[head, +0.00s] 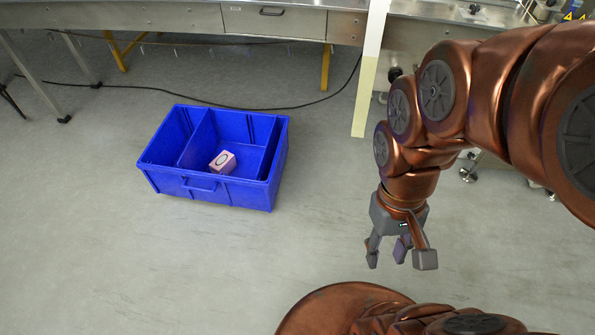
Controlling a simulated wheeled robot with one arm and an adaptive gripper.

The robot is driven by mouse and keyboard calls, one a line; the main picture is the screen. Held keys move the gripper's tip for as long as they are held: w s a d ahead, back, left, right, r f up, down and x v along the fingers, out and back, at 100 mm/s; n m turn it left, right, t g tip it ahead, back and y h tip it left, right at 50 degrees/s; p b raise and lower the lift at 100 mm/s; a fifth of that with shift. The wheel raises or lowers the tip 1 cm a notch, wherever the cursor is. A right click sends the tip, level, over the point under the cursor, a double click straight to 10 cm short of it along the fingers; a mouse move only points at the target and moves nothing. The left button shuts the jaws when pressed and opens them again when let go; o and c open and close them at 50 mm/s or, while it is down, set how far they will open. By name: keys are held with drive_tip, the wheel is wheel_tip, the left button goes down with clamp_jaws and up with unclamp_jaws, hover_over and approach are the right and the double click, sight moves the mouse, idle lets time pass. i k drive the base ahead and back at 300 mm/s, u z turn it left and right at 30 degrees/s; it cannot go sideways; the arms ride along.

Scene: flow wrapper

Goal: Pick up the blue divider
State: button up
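A blue bin (226,192) stands on the floor left of the middle in the head view. Inside it, a thin blue divider (197,138) stands upright and runs from the back wall toward the front left. A second upright blue panel (272,152) stands close to the bin's right wall; I cannot tell whether it is another divider. A small pinkish box (223,163) lies in the middle compartment. My gripper (399,259) hangs fingers down over the floor, to the right of the bin and apart from it. Its fingers are spread and nothing is between them.
A steel worktable (180,20) with legs and yellow supports stands along the back. A black cable (250,107) runs on the floor behind the bin. A pale post (368,80) stands between bin and arm. The floor (120,270) in front is clear.

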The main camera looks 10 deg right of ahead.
sight(264, 167)
drive_tip(key=z, duration=0.25)
drive_tip(key=k, duration=0.7)
drive_tip(key=z, duration=0.35)
drive_tip(key=i, duration=1.4)
drive_tip(key=u, duration=1.55)
drive_tip(key=i, duration=0.85)
drive_tip(key=u, duration=0.9)
